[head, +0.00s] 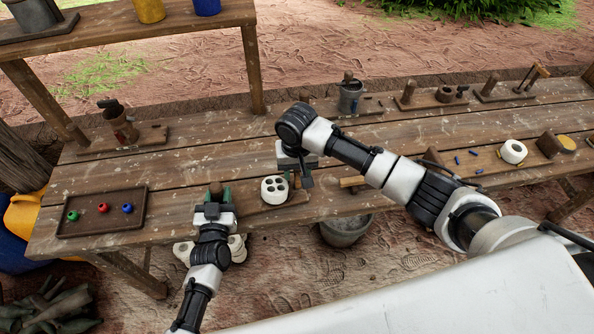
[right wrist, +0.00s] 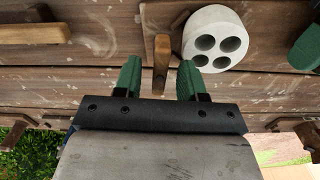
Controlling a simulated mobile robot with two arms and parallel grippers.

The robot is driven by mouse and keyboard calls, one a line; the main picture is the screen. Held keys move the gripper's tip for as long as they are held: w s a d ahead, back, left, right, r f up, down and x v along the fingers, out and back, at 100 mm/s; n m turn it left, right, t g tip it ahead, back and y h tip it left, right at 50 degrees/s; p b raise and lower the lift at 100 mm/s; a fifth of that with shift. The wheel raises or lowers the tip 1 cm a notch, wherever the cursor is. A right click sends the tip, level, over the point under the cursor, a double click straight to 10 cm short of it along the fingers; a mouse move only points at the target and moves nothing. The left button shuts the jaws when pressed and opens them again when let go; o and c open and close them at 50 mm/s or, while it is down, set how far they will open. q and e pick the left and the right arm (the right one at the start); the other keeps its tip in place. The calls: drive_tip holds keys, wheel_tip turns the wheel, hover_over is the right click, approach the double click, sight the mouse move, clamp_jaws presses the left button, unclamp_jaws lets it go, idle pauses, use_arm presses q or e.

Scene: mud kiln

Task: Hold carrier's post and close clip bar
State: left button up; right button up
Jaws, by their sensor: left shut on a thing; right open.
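A white cylinder with several holes in its top (head: 275,190) sits on a small wooden base near the table's front edge; it also shows in the right wrist view (right wrist: 216,38). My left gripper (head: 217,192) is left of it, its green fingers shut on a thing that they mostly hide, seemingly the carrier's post. My right gripper (head: 304,178) is above the table just beside the cylinder. In the right wrist view its green fingers (right wrist: 160,78) are open, with a narrow wooden piece (right wrist: 162,62), perhaps the clip bar, between them in the picture; contact cannot be told.
A dark tray (head: 66,231) with green, red and blue pieces lies at the left. A wooden bar (head: 353,182) lies right of my right gripper. Several wooden fixtures line the back edge. A bucket (head: 345,232) is below the table.

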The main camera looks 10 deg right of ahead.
drive_tip(key=shift+f, duration=0.5)
clamp_jaws()
